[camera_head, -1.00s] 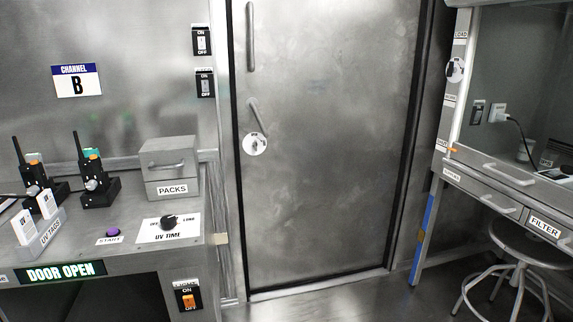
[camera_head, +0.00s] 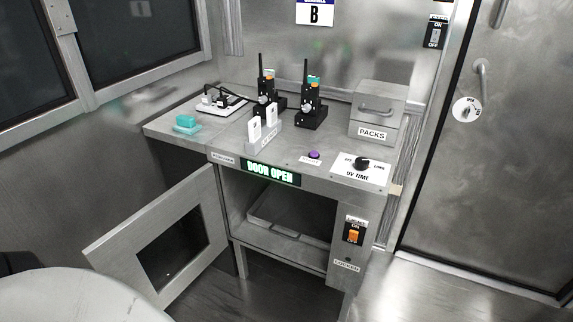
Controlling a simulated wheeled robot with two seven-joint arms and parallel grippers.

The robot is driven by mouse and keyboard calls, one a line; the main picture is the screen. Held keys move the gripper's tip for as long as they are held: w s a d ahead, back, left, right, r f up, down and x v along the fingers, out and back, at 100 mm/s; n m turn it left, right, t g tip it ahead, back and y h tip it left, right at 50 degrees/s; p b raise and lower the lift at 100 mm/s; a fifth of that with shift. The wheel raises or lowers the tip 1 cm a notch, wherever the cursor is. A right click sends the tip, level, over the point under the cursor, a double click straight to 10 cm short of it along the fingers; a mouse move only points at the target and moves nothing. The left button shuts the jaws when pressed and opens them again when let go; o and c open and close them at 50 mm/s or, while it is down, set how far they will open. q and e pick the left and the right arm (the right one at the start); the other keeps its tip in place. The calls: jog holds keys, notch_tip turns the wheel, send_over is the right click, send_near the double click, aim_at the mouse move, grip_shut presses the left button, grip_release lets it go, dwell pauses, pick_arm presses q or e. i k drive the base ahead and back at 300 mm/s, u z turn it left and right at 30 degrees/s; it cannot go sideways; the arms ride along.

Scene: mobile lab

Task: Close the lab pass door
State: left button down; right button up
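The pass door (camera_head: 205,212), a grey metal panel with a dark square window, stands swung open to the left of its cabinet. The cabinet opening (camera_head: 285,225) under the counter is uncovered and a shallow metal tray (camera_head: 290,222) lies inside. A green lit sign (camera_head: 271,172) above the opening reads "DOOR OPEN". An orange switch (camera_head: 354,234) is on the cabinet's right front face, above a label reading "LOCKED". Neither of my grippers shows in the head view.
The counter (camera_head: 215,150) holds two radios (camera_head: 311,104), a "PACKS" box (camera_head: 377,112), a purple button (camera_head: 314,154), a UV time dial (camera_head: 361,164) and a teal block (camera_head: 186,124). A large metal door (camera_head: 515,140) is at the right. A pale rounded surface (camera_head: 75,298) fills the lower left.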

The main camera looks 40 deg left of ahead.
aim_at(162, 248)
jog(key=u, duration=0.9)
jog(key=k, duration=1.2)
jog(key=u, duration=0.95)
jog(key=i, duration=1)
jog(key=z, duration=0.3)
